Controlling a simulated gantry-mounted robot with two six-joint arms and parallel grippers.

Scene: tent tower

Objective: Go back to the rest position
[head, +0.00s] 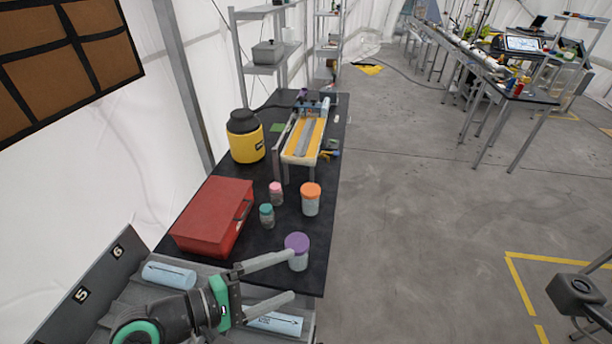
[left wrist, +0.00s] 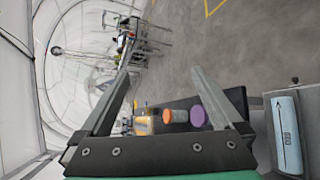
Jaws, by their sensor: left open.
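My left gripper (head: 280,280) comes in from the lower left in the head view. Its two fingers are spread apart with nothing between them, and it hangs over the near end of the black table. In the left wrist view my left gripper (left wrist: 160,92) is also open, with the fingers wide apart. A jar with a purple lid (head: 297,243) stands on the table, close to the upper fingertip in the picture; I cannot tell whether they touch. My right gripper is not in view.
The black table (head: 318,190) holds a red case (head: 212,215), a yellow container (head: 246,140), an orange-lidded jar (head: 311,197) and smaller jars. A grey rack (head: 85,305) with light blue cylinders (head: 169,275) lies at the near left.

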